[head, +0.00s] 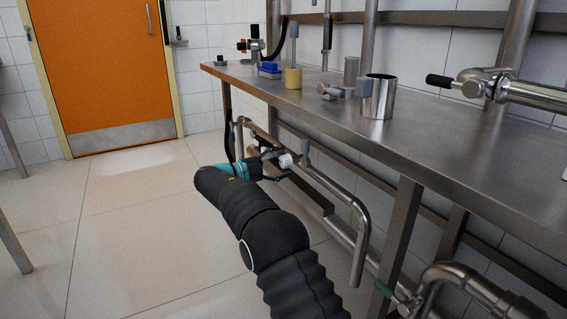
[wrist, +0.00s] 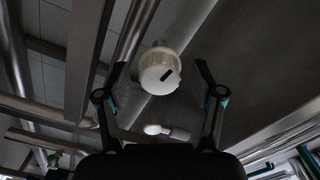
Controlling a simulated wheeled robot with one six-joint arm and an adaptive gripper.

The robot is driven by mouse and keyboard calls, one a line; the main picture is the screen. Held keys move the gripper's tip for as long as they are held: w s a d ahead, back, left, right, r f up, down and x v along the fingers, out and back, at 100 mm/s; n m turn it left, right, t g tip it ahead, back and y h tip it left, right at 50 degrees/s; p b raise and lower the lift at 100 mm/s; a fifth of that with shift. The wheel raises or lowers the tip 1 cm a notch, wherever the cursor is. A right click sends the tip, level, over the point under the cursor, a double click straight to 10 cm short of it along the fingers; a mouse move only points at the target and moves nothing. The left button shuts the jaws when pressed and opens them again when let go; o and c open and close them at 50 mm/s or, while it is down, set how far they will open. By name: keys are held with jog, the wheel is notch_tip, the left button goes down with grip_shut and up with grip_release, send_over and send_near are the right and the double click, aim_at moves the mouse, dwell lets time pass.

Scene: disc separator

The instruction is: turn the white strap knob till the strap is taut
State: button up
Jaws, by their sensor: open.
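The white knob (wrist: 159,70) shows in the wrist view, round, with a dark mark on its face. It lies between the fingers of my gripper (wrist: 160,76), which stand open on both sides of it with gaps. In the head view, my gripper (head: 272,156) reaches under the table edge to a small white part (head: 286,160) by the pipes, which looks like the same knob. I cannot make out the strap or how taut it is.
A second white, rounded piece (wrist: 166,131) sits below the knob in the wrist view. Steel pipes (head: 330,188) run under the steel table (head: 440,150).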

jog(key=v, duration=1.1)
jog(key=shift+d, duration=0.1)
